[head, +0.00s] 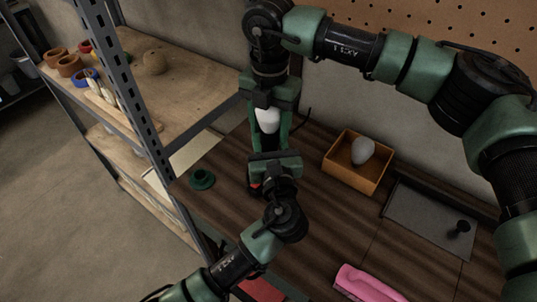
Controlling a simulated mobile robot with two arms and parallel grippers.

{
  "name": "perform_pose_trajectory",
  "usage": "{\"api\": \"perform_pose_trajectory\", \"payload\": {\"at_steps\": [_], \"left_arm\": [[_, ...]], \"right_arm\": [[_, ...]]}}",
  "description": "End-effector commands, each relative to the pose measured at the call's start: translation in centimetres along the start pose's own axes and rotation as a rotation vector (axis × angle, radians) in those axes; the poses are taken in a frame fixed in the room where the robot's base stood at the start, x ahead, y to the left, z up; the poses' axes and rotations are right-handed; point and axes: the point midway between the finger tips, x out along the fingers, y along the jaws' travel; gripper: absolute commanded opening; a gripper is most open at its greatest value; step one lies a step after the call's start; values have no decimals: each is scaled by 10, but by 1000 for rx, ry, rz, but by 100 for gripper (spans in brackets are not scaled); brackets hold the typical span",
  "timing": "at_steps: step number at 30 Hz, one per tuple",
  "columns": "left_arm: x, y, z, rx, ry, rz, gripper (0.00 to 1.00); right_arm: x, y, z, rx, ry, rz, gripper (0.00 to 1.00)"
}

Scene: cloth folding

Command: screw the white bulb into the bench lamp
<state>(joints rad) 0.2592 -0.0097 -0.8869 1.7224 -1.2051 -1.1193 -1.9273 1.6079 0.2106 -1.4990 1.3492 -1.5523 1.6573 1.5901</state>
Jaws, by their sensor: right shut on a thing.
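The white bulb (268,121) is between the fingers of my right gripper (268,118), which is shut on it and points down over the bench. My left gripper (272,157) is right below it, above the dark wooden bench. Its fingers are largely hidden by its own body, so I cannot tell whether it is open or shut. The bench lamp is not clearly visible; my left gripper and wrist cover the spot below the bulb. A small red part (255,187) shows beside the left wrist. Whether the bulb touches a socket is hidden.
An orange open box (343,177) holds a grey bulb (363,150). Right of it lies a dark grey tray (415,212) with a black knob (461,227). A green round piece (202,179) and a pink cloth (368,284) are on the bench. A metal shelf (135,100) stands left.

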Motion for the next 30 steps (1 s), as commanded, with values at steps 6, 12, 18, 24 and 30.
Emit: {"api": "perform_pose_trajectory", "payload": {"at_steps": [6,12,18,24,30], "left_arm": [[-1,-1,-2,3,4,-2,0],[-1,-1,-2,3,4,-2,0],[-1,-1,-2,3,4,-2,0],[-1,-1,-2,3,5,-2,0],[-1,-1,-3,3,5,-2,0]], "right_arm": [[0,0,2,250,-3,3,4],[0,0,2,248,-2,3,75],[0,0,1,246,-1,2,75],[-7,0,1,245,-2,2,75],[-33,0,1,245,-2,2,75]]}}
